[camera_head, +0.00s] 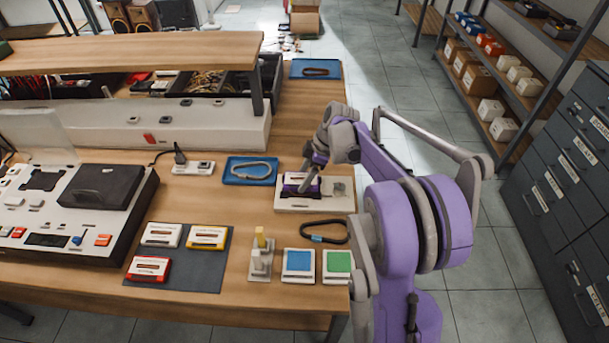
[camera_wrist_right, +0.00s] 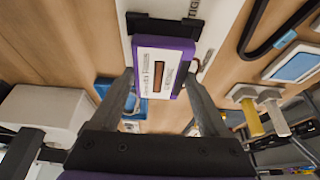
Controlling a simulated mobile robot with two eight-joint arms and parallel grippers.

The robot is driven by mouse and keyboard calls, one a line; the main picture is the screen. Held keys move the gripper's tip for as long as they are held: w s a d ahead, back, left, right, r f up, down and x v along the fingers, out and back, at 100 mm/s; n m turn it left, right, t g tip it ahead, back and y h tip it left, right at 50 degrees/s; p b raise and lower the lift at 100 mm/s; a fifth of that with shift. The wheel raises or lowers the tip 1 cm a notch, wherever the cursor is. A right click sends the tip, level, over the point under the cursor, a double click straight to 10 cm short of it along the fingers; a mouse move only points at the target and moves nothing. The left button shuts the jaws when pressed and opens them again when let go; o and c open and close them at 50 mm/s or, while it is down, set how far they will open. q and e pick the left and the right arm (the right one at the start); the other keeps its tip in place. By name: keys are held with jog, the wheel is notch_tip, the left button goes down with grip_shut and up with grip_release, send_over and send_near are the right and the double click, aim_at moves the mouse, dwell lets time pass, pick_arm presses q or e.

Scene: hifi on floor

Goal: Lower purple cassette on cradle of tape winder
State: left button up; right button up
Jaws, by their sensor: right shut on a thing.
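The purple cassette (camera_head: 299,184) with a white label is held in my right gripper (camera_head: 310,181), over the left part of the cream tape winder (camera_head: 290,205). In the right wrist view, the purple cassette (camera_wrist_right: 168,62) sits between the two fingers of the right gripper (camera_wrist_right: 161,80), which is shut on it. A dark block on the tape winder (camera_wrist_right: 206,38) shows just beyond the cassette's edge. The cradle is mostly hidden by the cassette and gripper. I cannot tell whether the cassette touches the cradle. My left gripper is out of view.
A blue tray (camera_head: 236,171) with a metal ring lies left of the winder. A black loop (camera_head: 325,238) lies in front of it. Several cassettes lie on a grey mat (camera_head: 208,276). A large tape deck (camera_head: 136,222) stands at left. The table's right edge is close to the winder.

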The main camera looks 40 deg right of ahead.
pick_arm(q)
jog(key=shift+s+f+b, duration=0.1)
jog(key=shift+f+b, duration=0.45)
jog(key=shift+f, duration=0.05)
pick_arm(e)
jog(key=shift+f, duration=1)
dwell(0.8)
jog(key=o, duration=1.2)
pick_arm(q)
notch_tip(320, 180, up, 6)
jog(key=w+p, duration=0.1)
jog(key=p, duration=0.4)
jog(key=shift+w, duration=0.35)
pick_arm(e)
jog(key=v, duration=0.5)
jog(key=w+a+v, duration=0.1)
jog(key=v, duration=1)
jog(key=shift+w+a+r, duration=0.1)
jog(key=shift+a+r, duration=0.1)
jog(key=shift+r, duration=0.45)
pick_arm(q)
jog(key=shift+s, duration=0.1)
pick_arm(e)
jog(key=shift+a, duration=0.1)
